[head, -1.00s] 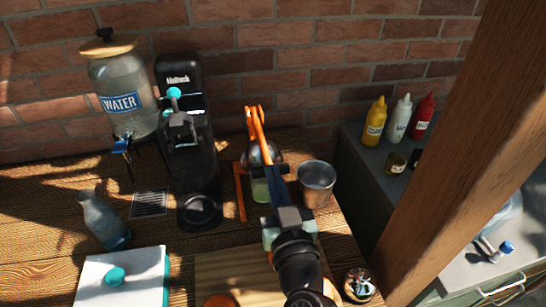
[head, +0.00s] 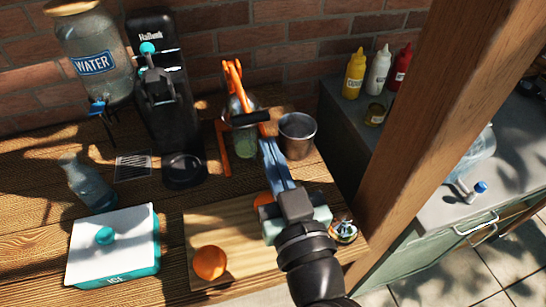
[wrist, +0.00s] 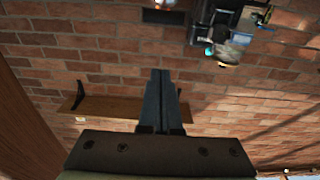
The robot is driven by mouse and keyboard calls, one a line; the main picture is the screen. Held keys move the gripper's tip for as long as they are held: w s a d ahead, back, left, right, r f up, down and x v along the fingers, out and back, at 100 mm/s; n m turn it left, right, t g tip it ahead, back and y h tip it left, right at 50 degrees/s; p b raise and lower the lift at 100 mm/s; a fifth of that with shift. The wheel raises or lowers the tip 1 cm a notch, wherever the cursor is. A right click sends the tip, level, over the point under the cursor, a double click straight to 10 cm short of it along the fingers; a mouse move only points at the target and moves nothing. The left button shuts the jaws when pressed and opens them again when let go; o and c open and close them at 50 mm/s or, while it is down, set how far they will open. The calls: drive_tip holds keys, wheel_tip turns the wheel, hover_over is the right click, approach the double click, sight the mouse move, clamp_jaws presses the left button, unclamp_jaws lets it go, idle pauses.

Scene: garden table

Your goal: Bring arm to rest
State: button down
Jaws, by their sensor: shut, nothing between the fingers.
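My gripper (head: 266,142) is in the right middle of the head view, over the table's front right part. Its long blue-grey fingers point away from me, toward the orange-handled juice press (head: 232,82) and the metal cup (head: 297,137). In this view the fingers overlap the space between the two; I cannot tell the exact gap. In the wrist view the fingers (wrist: 161,75) lie side by side, shut and empty, with a brick wall beyond. The lower part of the press is partly hidden behind a dark bar and the fingers.
An orange (head: 209,262) lies on the cutting board (head: 235,225); another is partly hidden by my gripper. The ice box (head: 112,250), glass bottle (head: 88,182), black machine (head: 165,95) and water dispenser (head: 92,62) stand left. A wooden post (head: 440,110) rises at right.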

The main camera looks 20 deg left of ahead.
drive_tip(key=w+d+r+m+t+h, duration=0.1)
drive_tip(key=w+d+r+t+h, duration=0.15)
drive_tip(key=r, duration=0.65)
drive_tip(key=w+d+r+t+h, duration=0.1)
drive_tip(key=d+r+t, duration=0.15)
drive_tip(key=r, duration=0.55)
drive_tip(key=s+d+r+m+t+h, duration=0.2)
drive_tip(key=s+r+m+t+h, duration=0.1)
drive_tip(key=r, duration=0.6)
drive_tip(key=s+d+r+m+t+h, duration=0.2)
drive_tip(key=s+d+r+t+h, duration=0.1)
drive_tip(key=r, duration=0.7)
drive_tip(key=shift+s+m+t+h, duration=0.4)
drive_tip(key=shift+s+h, duration=0.15)
drive_tip(key=shift+s, duration=0.25)
